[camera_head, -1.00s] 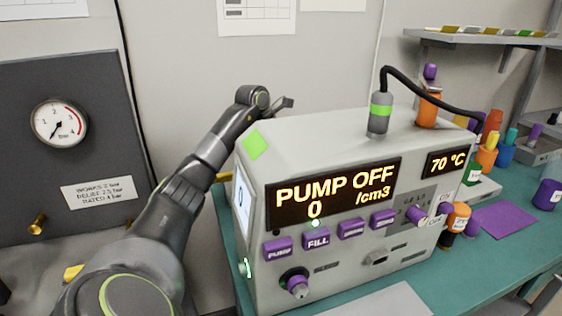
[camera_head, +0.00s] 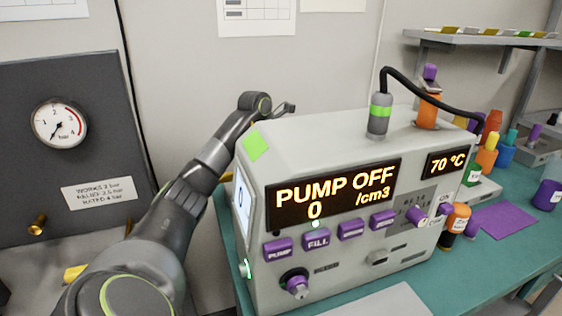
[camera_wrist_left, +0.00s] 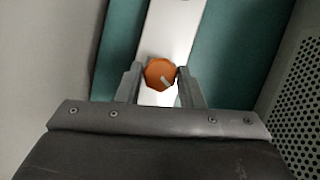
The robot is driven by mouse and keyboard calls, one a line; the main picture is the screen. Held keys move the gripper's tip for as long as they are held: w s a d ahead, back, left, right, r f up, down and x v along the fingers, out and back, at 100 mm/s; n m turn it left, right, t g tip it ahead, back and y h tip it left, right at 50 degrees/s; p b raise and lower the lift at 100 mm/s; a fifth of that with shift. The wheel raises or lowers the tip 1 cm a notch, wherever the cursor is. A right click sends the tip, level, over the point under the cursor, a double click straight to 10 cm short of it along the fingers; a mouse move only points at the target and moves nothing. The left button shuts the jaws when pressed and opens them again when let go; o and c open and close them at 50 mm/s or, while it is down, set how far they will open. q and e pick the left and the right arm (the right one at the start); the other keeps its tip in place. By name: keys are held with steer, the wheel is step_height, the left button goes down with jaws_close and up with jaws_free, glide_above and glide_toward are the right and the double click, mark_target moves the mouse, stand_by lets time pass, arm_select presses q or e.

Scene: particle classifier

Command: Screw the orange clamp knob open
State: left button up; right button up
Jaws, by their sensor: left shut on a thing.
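The knob is hidden behind the machine there. My right gripper is not in view.
The grey machine (camera_head: 335,142) reads PUMP OFF and stands on the green bench (camera_head: 440,277). A hose connector (camera_head: 379,112) rises from its top. A perforated panel (camera_wrist_left: 295,90) is at the right in the wrist view. A gauge panel (camera_head: 88,175) stands left of my arm.

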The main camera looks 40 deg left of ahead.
arm_select(q)
steer(key=shift+r+n+p, duration=0.1)
steer(key=shift+n+p, duration=0.2)
steer(key=shift+n, duration=0.3)
steer(key=n+y+p, duration=0.1)
steer(key=n+p, duration=0.1)
steer(key=shift+d+n+y, duration=0.1)
steer(key=shift+n+y, duration=0.2)
steer(key=shift+n+y+p, duration=0.3)
steer(key=shift+n, duration=0.9)
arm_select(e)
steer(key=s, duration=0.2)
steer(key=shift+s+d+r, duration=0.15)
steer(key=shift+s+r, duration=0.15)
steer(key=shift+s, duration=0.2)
